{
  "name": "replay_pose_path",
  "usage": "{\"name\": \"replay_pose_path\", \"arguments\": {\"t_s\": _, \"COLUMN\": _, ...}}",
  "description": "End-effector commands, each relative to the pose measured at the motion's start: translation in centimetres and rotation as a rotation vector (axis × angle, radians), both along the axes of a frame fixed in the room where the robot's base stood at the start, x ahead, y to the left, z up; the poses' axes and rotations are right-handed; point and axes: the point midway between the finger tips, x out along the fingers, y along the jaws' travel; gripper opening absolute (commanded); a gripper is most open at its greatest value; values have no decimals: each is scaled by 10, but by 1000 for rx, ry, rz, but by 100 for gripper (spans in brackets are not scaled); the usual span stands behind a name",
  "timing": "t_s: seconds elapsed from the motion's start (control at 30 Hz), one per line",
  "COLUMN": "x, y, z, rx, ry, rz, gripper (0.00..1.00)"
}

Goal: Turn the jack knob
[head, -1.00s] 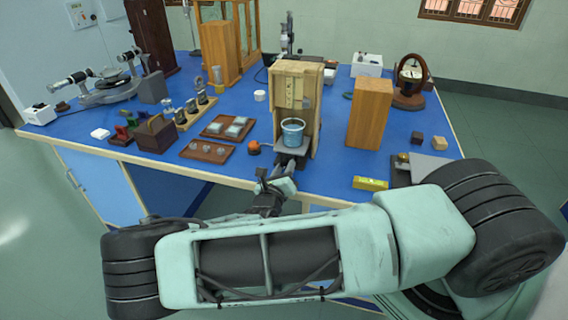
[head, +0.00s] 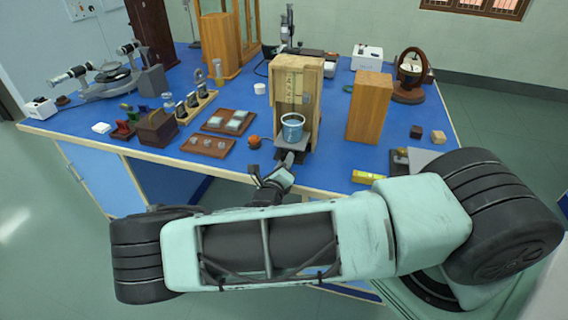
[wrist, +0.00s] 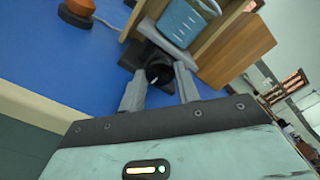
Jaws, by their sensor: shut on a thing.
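The jack (head: 291,148) stands at the front edge of the blue bench, at the foot of an open-fronted wooden box. A blue beaker (head: 292,128) stands on its top plate; the beaker also shows in the wrist view (wrist: 183,22). The dark round jack knob (wrist: 158,73) faces me in the wrist view, between the fingers. My gripper (wrist: 160,88) is shut on the knob, a finger on each side. In the head view my gripper (head: 288,160) reaches the jack from the front, and the knob itself is hidden.
The wooden box (head: 314,85) rises around the beaker. An orange round object (head: 254,141) lies left of the jack. A tall wooden block (head: 369,105) and a yellow level (head: 370,177) are to the right. A tray (head: 207,146) lies further left.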

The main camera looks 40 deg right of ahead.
Motion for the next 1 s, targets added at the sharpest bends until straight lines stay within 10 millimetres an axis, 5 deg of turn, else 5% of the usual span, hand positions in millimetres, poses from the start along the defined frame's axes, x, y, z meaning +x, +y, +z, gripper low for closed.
{"name": "replay_pose_path", "arguments": {"t_s": 0.1, "x": -1, "y": 0, "z": -2, "rx": 2, "ry": 3, "rz": 0, "gripper": 9}}
{"name": "replay_pose_path", "arguments": {"t_s": 0.13, "x": -1, "y": 0, "z": -2, "rx": 2, "ry": 3, "rz": 0, "gripper": 40}}
{"name": "replay_pose_path", "arguments": {"t_s": 0.2, "x": -1, "y": 0, "z": -2, "rx": 2, "ry": 3, "rz": 0, "gripper": 54}}
{"name": "replay_pose_path", "arguments": {"t_s": 0.67, "x": 0, "y": 2, "z": -5, "rx": 32, "ry": -29, "rz": 4, "gripper": 54}}
{"name": "replay_pose_path", "arguments": {"t_s": 1.0, "x": 0, "y": 2, "z": -7, "rx": 247, "ry": -307, "rz": 2, "gripper": 54}}
